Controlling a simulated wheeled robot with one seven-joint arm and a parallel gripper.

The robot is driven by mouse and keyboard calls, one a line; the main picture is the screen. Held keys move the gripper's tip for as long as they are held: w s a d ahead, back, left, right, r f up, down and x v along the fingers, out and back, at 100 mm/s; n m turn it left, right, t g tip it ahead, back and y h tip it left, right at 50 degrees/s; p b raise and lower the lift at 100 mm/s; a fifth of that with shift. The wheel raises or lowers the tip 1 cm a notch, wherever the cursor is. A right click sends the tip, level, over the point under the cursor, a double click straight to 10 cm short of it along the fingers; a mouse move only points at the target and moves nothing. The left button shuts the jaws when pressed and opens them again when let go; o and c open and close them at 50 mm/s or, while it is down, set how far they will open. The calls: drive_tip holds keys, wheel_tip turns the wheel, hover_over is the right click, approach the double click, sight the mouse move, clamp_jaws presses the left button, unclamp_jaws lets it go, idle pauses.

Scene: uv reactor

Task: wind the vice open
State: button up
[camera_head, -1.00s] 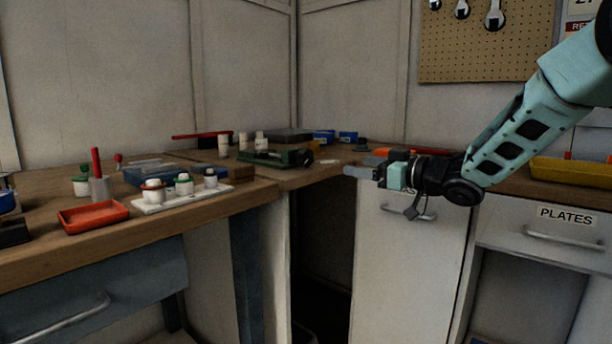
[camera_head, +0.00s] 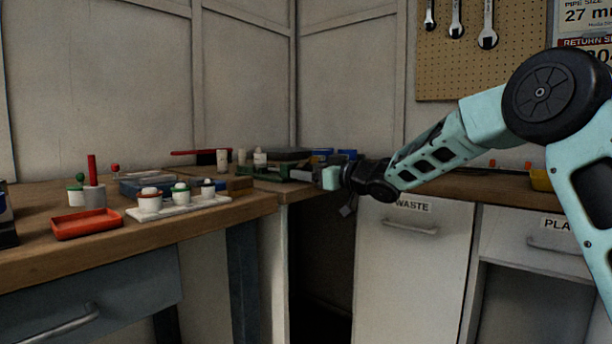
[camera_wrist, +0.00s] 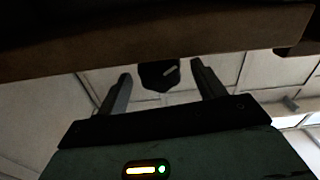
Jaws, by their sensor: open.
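The green vice (camera_head: 272,173) sits on the wooden bench near the back corner. Its right end is hidden by my gripper in the head view. My gripper (camera_head: 316,175) is at the bench's front edge, just right of the vice, pointing left. In the wrist view my gripper (camera_wrist: 161,68) has its two fingers spread apart.
The bench edge (camera_wrist: 150,45) crosses the top of the wrist view, close to the fingers. An orange tray (camera_head: 86,224) and a white rack (camera_head: 178,210) with capped jars stand left on the bench. The waste drawer (camera_head: 411,222) is below my arm.

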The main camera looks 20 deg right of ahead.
drive_tip(key=shift+x, duration=0.85)
drive_tip(key=c, duration=1)
drive_tip(key=shift+n, duration=0.3)
drive_tip(key=n+b, duration=0.1)
drive_tip(key=n, duration=0.4)
drive_tip(key=shift+s+a+f, duration=0.1)
drive_tip(key=shift+n, duration=1)
